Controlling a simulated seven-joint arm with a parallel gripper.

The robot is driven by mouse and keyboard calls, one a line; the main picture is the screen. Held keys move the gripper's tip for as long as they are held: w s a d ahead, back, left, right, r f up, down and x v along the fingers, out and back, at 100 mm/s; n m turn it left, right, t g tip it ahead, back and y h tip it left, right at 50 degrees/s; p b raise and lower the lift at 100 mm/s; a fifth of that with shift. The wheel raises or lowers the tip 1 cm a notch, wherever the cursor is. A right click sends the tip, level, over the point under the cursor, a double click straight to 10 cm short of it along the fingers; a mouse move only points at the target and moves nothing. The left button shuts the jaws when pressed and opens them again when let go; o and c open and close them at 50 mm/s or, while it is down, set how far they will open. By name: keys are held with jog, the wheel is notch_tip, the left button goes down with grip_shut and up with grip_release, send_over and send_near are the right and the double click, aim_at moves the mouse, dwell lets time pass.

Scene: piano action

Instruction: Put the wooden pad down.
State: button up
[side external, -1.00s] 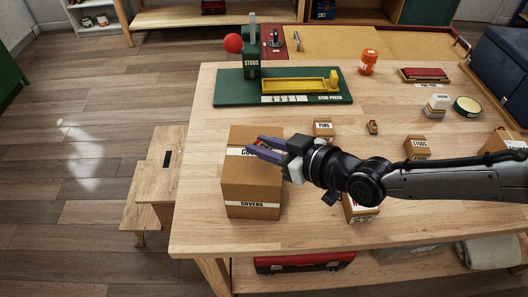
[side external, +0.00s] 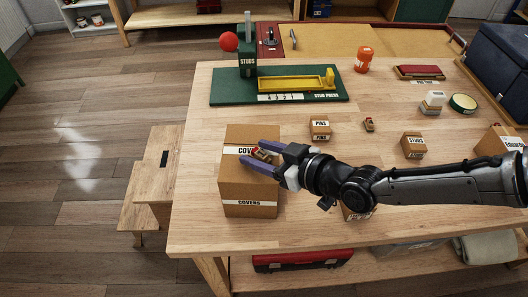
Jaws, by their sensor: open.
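The small wooden pad (side external: 265,154), with some red on it, is on or just above the top of the cardboard COVERS box (side external: 248,188). My gripper (side external: 253,152) reaches in from the right over the box. Its two purple fingers are spread wide, one on each side of the pad, with gaps visible between. The fingers partly hide the pad and box top, so I cannot tell whether the pad's underside fully touches the box.
A green STUD PRESS board (side external: 228,90) with a yellow tray (side external: 297,84) stands behind. A PINS box (side external: 320,128), a STUDS box (side external: 413,145) and a similar small piece (side external: 369,124) are on the table. A wooden stool (side external: 155,170) stands left.

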jog(key=shift+r, duration=0.2)
jog(key=v, duration=1.2)
jog(key=d+r+m+h, duration=0.2)
jog(key=d+r, duration=0.2)
jog(key=d, duration=0.7)
jog(key=d+r+m+h, duration=0.2)
jog(key=d+r+h, duration=0.15)
jog(key=d, duration=0.65)
jog(key=s+d+m+g+h, duration=0.4)
jog(key=s+d+m, duration=0.1)
jog(key=s+d, duration=1.3)
jog(key=shift+s+d+f, duration=0.25)
jog(key=shift+d+f, duration=0.05)
jog(key=shift+d, duration=0.3)
